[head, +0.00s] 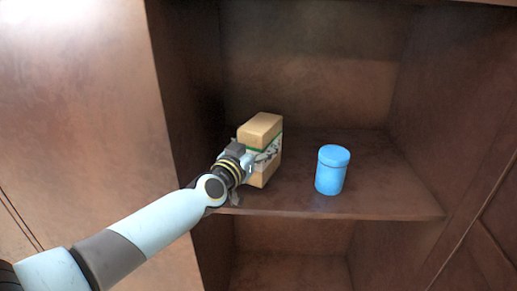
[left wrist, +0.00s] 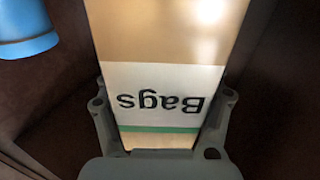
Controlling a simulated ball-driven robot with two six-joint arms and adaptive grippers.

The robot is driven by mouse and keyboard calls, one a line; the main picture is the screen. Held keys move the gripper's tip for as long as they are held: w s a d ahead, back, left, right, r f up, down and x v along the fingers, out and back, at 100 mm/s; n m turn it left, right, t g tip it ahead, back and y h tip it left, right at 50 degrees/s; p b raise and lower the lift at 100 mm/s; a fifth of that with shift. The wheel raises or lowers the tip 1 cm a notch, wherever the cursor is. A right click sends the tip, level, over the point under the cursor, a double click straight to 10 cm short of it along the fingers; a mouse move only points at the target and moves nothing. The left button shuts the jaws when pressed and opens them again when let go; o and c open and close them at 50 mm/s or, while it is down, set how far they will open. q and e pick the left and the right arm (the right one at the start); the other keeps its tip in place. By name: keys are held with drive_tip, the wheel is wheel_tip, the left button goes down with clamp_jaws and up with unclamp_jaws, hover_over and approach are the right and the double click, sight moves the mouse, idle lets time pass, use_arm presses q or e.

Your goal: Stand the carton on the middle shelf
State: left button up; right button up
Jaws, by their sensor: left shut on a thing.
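The carton (head: 261,131) is a tan box with a white label and a green stripe. It is upright at the shelf (head: 380,205), near its left side; I cannot tell whether its base touches the board. My left gripper (head: 258,157) is shut on the carton from the front left. In the left wrist view the carton (left wrist: 165,40) fills the middle, its label reading "Bags" upside down, between the two fingers (left wrist: 165,115). The carton's lower left part is hidden by my gripper. My right gripper is not in view.
A blue lidded canister (head: 331,172) stands on the same shelf to the right of the carton, with a gap between them. Free board lies right of the canister. Brown cabinet walls close in the left, right and back. An open compartment (head: 290,255) lies below.

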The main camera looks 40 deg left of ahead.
use_arm(q)
drive_tip(key=shift+f+b, duration=0.5)
drive_tip(key=shift+b, duration=0.05)
drive_tip(key=o, duration=1.5)
drive_tip(key=shift+s+f, duration=0.1)
drive_tip(key=shift+c, duration=0.2)
drive_tip(key=shift+r+p, duration=0.25)
drive_tip(key=shift+p, duration=0.05)
drive_tip(key=shift+r+p, duration=0.5)
drive_tip(key=shift+r, duration=0.15)
drive_tip(key=s+d, duration=0.2)
drive_tip(key=s, duration=0.9)
drive_tip(key=shift+s+f+p, duration=0.2)
drive_tip(key=shift+s+p, duration=0.2)
drive_tip(key=shift+p, duration=0.05)
